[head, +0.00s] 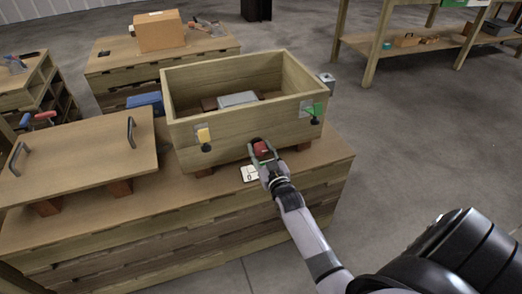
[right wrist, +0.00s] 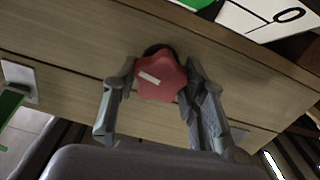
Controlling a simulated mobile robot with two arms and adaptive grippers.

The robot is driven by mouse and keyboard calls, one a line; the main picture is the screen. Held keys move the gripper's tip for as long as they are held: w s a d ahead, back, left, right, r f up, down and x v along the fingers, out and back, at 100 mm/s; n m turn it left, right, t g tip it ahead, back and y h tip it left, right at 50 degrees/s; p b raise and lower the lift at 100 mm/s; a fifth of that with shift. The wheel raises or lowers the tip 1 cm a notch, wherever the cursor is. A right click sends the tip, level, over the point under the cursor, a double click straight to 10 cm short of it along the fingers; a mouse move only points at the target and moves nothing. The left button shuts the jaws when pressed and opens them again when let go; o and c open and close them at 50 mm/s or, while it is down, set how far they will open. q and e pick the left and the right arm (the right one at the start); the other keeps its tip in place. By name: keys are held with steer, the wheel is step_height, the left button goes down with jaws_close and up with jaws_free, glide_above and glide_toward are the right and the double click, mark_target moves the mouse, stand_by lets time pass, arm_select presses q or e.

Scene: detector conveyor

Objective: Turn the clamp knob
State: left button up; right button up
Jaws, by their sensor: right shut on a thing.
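The clamp knob (right wrist: 160,78) is red and lobed, with a white mark on its face and a dark collar behind it. It sits low on the front of the open wooden box; in the head view the knob (head: 261,149) shows between my right fingers. My right gripper (head: 264,152) is shut on the knob, and its two fingers (right wrist: 159,86) stand on either side of it in the right wrist view. The wooden box (head: 235,132) stands on a wooden crate table. My left gripper is not in view.
A green latch (head: 314,110) and a yellow latch (head: 204,136) are on the box front. A lid with two handles (head: 85,160) lies at the left. A white card (head: 250,174) lies below the box. Open grey floor (head: 420,130) is at the right.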

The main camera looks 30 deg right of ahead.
steer(key=o, duration=1.2)
steer(key=v, duration=1.2)
